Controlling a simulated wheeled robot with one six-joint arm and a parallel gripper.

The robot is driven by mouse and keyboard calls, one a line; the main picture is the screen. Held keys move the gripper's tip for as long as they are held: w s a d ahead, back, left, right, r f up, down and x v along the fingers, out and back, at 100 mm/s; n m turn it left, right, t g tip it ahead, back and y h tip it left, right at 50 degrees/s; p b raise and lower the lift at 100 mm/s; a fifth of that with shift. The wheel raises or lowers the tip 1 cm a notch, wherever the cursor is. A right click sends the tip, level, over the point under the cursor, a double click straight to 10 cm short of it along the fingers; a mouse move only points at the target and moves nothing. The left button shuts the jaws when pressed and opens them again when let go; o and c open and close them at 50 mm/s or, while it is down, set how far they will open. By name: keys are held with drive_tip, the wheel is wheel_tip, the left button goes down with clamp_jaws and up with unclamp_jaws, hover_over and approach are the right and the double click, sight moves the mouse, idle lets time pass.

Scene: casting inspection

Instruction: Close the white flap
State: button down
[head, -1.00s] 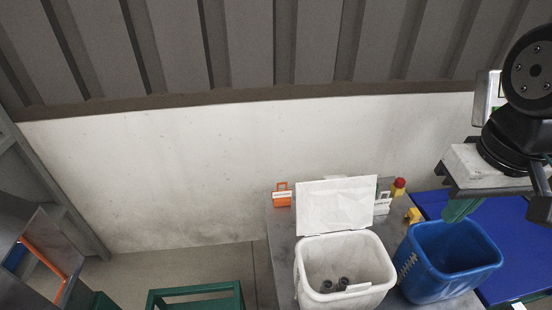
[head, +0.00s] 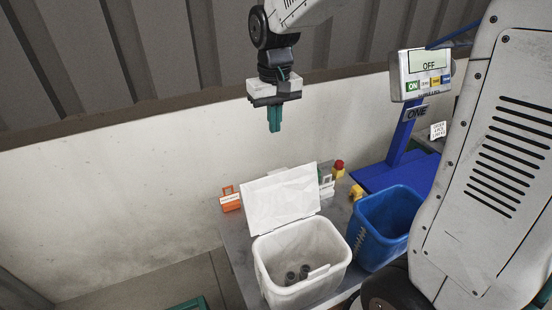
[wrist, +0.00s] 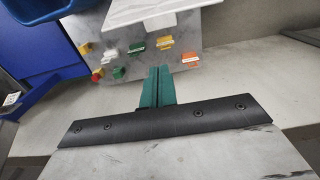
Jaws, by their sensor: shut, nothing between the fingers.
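The white flap (head: 281,200) stands open and leans back at the rear of the white bin (head: 300,262). Dark cylindrical parts (head: 297,274) lie inside the bin. My gripper (head: 274,127) is above and behind the flap, apart from it, pointing down with its green fingers together and empty. In the wrist view my gripper (wrist: 157,72) shows with its green fingers side by side, and part of the white flap (wrist: 150,10) shows at the top edge.
A blue bin (head: 382,228) stands right of the white bin on the grey table (head: 237,236). An orange tag holder (head: 230,199) and a red button (head: 339,164) stand behind. A blue scale (head: 395,165) with an OFF display is at the right.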

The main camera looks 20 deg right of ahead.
wheel_tip(320, 180, down, 10)
drive_tip(key=s, duration=0.1)
drive_tip(key=shift+a+f, duration=0.15)
drive_tip(key=shift+f, duration=0.1)
idle(0.5)
drive_tip(key=shift+s, duration=0.15)
